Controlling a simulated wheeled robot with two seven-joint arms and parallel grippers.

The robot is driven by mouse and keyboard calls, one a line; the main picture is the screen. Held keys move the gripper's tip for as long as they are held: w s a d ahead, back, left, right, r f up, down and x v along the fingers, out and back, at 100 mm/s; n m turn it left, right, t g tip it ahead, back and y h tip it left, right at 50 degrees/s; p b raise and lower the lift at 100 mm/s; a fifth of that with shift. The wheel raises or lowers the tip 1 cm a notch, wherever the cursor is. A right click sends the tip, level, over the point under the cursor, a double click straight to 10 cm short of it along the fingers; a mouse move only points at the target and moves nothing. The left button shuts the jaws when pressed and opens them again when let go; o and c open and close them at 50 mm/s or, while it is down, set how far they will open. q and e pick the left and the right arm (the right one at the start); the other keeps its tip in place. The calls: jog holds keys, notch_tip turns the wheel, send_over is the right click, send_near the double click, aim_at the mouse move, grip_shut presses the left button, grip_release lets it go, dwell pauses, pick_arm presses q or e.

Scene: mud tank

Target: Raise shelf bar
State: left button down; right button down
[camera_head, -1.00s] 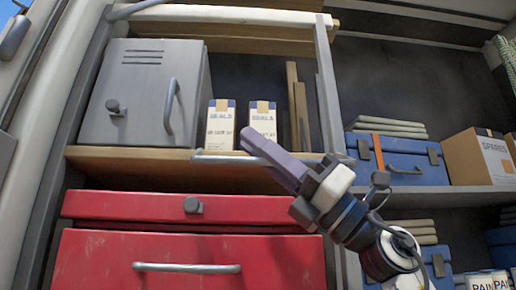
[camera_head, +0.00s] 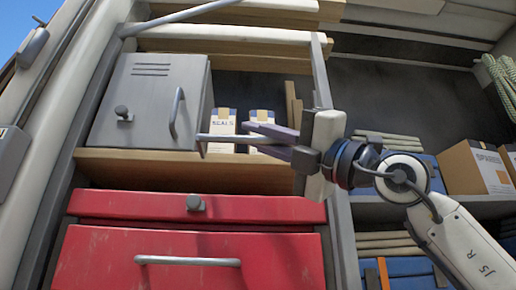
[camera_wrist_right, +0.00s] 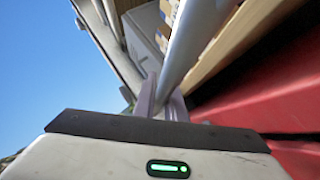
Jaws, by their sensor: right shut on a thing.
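The shelf bar (camera_head: 228,139) is a thin grey rod in front of the open shelf, above the wooden shelf edge. Its left end is bent near the grey metal box. My right gripper (camera_head: 272,141) comes in from the right and is shut on the bar toward its right part. In the right wrist view, the bar (camera_wrist_right: 188,48) runs up and away from between the fingers of my right gripper (camera_wrist_right: 164,100). The gripper hides the bar's right end. My left gripper is not in view.
The grey metal box (camera_head: 143,95) and white cartons (camera_head: 224,122) stand on the wooden shelf (camera_head: 180,168) behind the bar. Red drawers (camera_head: 180,255) with a handle are below. A grey upright post (camera_head: 321,75) stands by my right gripper. A brown carton (camera_head: 470,168) is at right.

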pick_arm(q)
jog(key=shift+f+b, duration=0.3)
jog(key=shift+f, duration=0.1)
pick_arm(e)
jog(key=shift+r+m+h, duration=0.15)
jog(key=shift+m+h, duration=0.15)
jog(key=shift+m, duration=0.1)
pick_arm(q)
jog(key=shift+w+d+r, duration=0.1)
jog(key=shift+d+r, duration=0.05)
